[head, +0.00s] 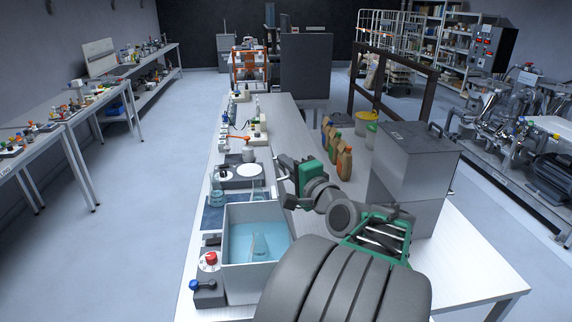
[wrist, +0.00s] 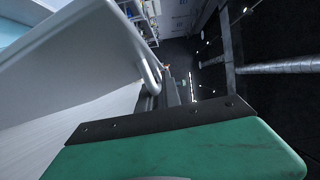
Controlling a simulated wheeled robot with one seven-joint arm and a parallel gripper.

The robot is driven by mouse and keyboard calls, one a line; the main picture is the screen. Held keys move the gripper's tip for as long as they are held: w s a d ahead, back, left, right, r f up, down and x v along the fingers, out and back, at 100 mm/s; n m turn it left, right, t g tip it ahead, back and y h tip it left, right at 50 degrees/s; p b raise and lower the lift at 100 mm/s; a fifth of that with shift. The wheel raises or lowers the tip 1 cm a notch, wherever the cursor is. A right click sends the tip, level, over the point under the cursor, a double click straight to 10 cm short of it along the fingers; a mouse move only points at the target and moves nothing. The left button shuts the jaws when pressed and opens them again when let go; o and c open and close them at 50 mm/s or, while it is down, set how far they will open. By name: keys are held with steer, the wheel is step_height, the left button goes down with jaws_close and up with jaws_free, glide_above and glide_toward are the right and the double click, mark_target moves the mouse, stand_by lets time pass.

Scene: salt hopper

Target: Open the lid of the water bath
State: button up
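The water bath (head: 229,241) is a pale grey box on the long bench in the head view. Its top is uncovered, showing blue water and a glass flask (head: 259,246) standing in it. No lid lies over the water. My gripper (head: 284,183) is beyond the bath's far right corner, with dark fingers apart and nothing seen between them. In the wrist view a large pale panel (wrist: 75,60) with a rod handle (wrist: 151,76) fills the left, close to the gripper. I cannot tell whether it is the lid or a wall. My arm hides the bath's right side.
A steel box (head: 411,150) with a top handle stands right of my arm. A red-capped bottle (head: 210,262) and a blue-handled item (head: 204,286) sit left of the bath.

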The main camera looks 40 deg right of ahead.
jaws_close()
stand_by(1.0)
